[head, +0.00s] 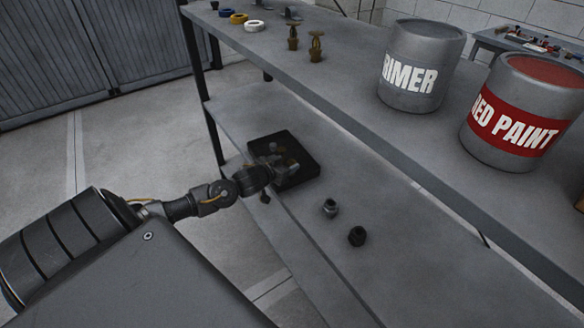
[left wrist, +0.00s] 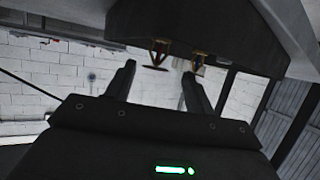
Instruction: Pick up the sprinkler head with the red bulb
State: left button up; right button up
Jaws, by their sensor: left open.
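Two brass sprinkler heads stand upright on the upper shelf, a left one (head: 292,37) and a right one (head: 316,46). Both also show beyond my fingers in the left wrist view, one left (left wrist: 159,53) and one right (left wrist: 198,61), apparently upside down. Bulb colours are too small to tell, so I cannot say which has the red bulb. My left gripper (head: 277,162) appears over the black tray, well apart from both sprinkler heads. Its two fingers are spread and empty in the left wrist view (left wrist: 160,84). My right gripper is not in view.
The black tray (head: 312,167) is on the lower shelf (head: 385,240), near dark fittings (head: 330,208). The upper shelf (head: 345,85) overhangs it and carries tape rolls (head: 240,18), a primer can (head: 420,65) and a red paint can (head: 518,112).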

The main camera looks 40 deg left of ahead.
aim_at(291, 163)
pick_arm(q)
jog(key=shift+w, duration=0.15)
jog(key=x, duration=0.4)
jog(key=shift+w+d+f, duration=0.15)
jog(key=shift+w+d, duration=0.1)
jog(key=shift+w+f, duration=0.1)
jog(key=shift+w, duration=0.05)
jog(key=c, duration=1.1)
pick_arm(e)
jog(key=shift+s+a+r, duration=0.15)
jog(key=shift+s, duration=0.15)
